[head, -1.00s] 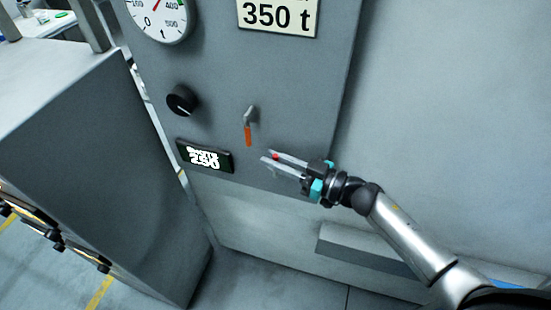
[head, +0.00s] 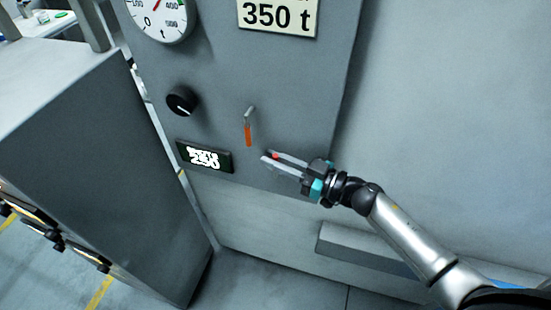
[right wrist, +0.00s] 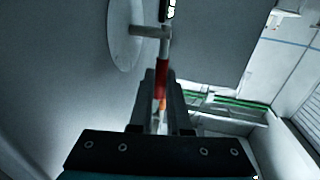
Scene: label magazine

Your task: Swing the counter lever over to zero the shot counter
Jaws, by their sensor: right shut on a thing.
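A small lever with a red grip (right wrist: 162,75) shows in the right wrist view, joined by a grey pin to a round pale plate (right wrist: 122,35) on the panel. My right gripper (right wrist: 162,88) is shut on this red grip, one finger on each side. In the head view my right gripper (head: 266,156) is at the lower right of the panel, with the red grip (head: 275,155) between its fingers; the plate is hidden there. The shot counter display (head: 205,157) is left of it, its digits smeared, perhaps 250. My left gripper is not in view.
An orange-handled lever (head: 248,135) hangs just up and left of my right fingertips, close to them. A black knob (head: 181,101), a dial gauge (head: 160,15) and a 350 t plate (head: 277,15) are on the panel. A grey cabinet (head: 100,170) stands at left.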

